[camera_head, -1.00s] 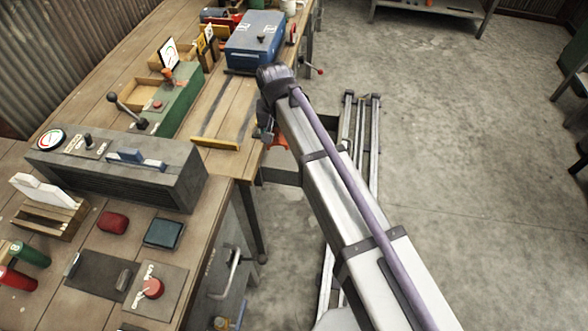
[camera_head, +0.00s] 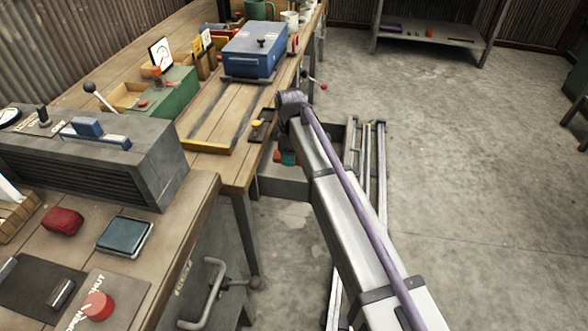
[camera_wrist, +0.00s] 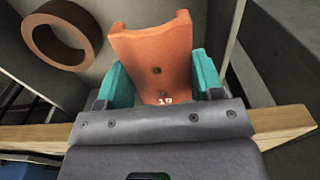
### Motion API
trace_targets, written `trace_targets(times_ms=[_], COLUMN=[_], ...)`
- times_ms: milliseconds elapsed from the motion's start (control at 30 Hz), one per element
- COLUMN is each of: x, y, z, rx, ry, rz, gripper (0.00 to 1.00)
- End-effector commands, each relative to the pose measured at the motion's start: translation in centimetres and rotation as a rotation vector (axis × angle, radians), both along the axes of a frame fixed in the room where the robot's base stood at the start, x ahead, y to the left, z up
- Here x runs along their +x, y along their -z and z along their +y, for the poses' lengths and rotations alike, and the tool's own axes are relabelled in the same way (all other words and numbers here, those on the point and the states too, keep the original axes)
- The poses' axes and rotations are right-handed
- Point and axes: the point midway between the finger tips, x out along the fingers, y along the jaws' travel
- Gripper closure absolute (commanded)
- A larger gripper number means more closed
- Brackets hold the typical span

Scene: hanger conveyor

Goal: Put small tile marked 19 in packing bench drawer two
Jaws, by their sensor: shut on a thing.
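In the wrist view my gripper (camera_wrist: 163,78) has teal fingers shut on the sides of an orange tile (camera_wrist: 150,52). The tile has a small dark hole and a pale mark that looks like 19. In the head view my gripper (camera_head: 283,157) is at the bench's right edge, partly hidden by my arm; a bit of orange shows there. Just below it, a grey open drawer (camera_head: 284,187) juts out from under the packing bench (camera_head: 222,110). I cannot read a drawer number. The tile appears above the drawer; the exact gap cannot be told.
A brown ring (camera_wrist: 37,49) lies on a grey surface in the wrist view. A wooden edge (camera_wrist: 285,122) crosses below the gripper. A blue box (camera_head: 255,53) and a dark plate with a yellow button (camera_head: 257,124) sit on the bench. Floor to the right is mostly clear.

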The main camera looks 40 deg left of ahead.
Motion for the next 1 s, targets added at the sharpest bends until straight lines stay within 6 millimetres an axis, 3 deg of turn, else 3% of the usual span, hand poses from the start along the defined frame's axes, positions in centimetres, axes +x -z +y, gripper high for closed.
trace_targets(times_ms=[33, 200, 367, 600, 967, 1000], x=[0.0, 0.0, 0.0, 0.0, 0.0, 0.0], y=[2.0, 6.0, 6.0, 9.9, 9.9, 9.7], z=[0.0, 0.0, 0.0, 0.0, 0.0, 0.0], rx=[0.000, 0.000, 0.000, 0.000, 0.000, 0.000], ry=[0.001, 0.002, 0.003, 0.003, 0.003, 0.003], rz=[0.000, 0.000, 0.000, 0.000, 0.000, 0.000], gripper=[0.65, 0.65, 0.65, 0.65, 0.65, 0.35])
